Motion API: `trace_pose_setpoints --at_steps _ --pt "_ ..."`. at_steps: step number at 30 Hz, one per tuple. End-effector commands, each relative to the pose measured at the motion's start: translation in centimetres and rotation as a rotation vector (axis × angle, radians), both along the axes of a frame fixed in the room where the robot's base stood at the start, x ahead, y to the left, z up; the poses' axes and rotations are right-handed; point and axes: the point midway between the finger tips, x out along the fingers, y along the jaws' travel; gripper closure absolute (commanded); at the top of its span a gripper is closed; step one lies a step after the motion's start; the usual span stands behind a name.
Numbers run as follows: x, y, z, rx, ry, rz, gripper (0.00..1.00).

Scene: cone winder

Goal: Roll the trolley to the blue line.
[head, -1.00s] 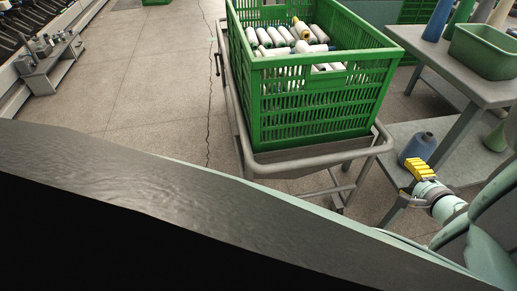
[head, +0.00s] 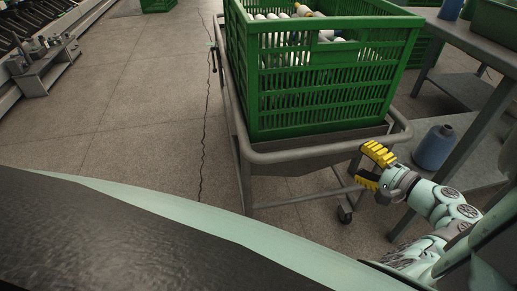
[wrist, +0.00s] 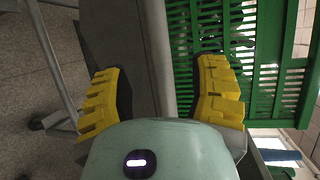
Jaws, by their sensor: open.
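The trolley (head: 300,155) is a grey tubular frame on castors, carrying a green slatted crate (head: 322,103) of white cones. My gripper (head: 364,165) is open and empty at the trolley's near rail, towards its right corner. In the wrist view, the grey rail (wrist: 157,45) runs lengthwise between the two yellow fingers of my gripper (wrist: 160,68), with a gap on both sides. I cannot tell whether the fingertips reach past the rail. No blue line shows in either view.
A grey table (head: 470,42) stands close on the right. Open floor (head: 130,90) with a dark crack lies left of the trolley. A machine and small grey stand (head: 45,68) are at far left.

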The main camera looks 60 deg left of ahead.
Motion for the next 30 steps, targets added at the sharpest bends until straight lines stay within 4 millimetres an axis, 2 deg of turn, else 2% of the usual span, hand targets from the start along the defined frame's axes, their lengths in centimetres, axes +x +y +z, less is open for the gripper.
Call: trace_pose_setpoints --at_steps 1,6,15,27,28,30 --pt "-0.3 1.4 -0.4 0.000 0.000 0.012 0.41" --pt "-0.4 4.8 -1.0 0.001 0.003 0.014 0.41" --pt "-0.3 8.9 -1.7 0.000 0.002 0.010 0.41" --pt "-0.2 9.6 -1.8 -0.002 0.001 0.004 0.41" --pt "-0.2 9.6 -1.8 -0.002 0.001 0.004 0.37" --pt "-0.2 9.6 -1.8 -0.002 0.001 0.004 0.44"
